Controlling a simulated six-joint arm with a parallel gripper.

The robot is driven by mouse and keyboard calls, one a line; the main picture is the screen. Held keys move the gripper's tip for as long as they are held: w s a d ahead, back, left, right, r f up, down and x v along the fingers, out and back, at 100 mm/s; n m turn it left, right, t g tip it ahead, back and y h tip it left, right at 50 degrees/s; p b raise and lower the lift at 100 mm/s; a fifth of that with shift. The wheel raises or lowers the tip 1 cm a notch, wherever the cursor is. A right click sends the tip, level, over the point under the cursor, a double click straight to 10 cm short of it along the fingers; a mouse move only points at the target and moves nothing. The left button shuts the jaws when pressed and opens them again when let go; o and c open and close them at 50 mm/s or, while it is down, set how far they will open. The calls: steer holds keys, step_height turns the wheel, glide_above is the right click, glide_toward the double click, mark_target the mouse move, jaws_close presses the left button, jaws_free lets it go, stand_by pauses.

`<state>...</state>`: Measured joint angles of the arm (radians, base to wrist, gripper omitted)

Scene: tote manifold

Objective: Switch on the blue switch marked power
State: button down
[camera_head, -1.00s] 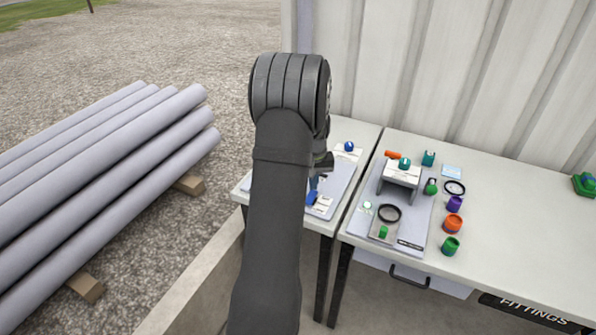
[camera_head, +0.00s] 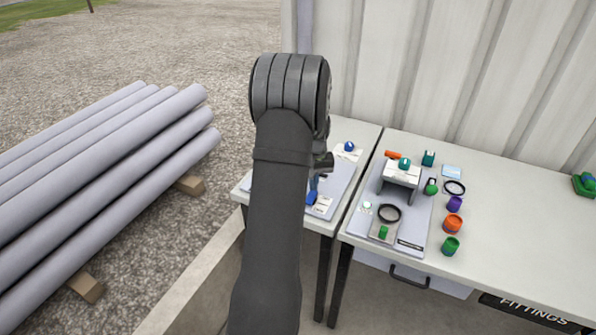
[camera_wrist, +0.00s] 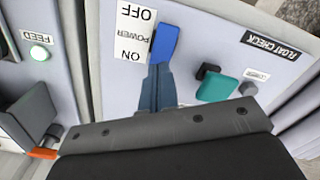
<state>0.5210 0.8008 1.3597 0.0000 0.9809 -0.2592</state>
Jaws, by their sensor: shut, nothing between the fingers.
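The blue power switch (camera_wrist: 166,43) is a rocker or lever on a pale grey panel in the wrist view. Beside it is a white label (camera_wrist: 135,32) reading OFF, POWER and ON, upside down, with OFF at the picture's top and ON lower. My gripper (camera_wrist: 157,70) is shut and empty. Its fingertips are at the switch's lower end, on the ON side; I cannot tell whether they touch. In the head view the blue switch (camera_head: 312,198) shows just right of my arm, which hides much of the panel.
A green FEED light (camera_wrist: 39,53) is lit left of the switch. A teal handle (camera_wrist: 217,87) and a FLOAT CHECK label (camera_wrist: 271,42) are to its right. Another panel with a black ring (camera_head: 389,213) and several loose fittings lies on the right table (camera_head: 500,235).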

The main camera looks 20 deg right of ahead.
steer(key=shift+f, duration=1)
stand_by(0.3)
steer(key=shift+r, duration=3.55)
steer(key=shift+f, duration=0.1)
step_height(320, 180, down, 7)
steer(key=shift+r, duration=0.1)
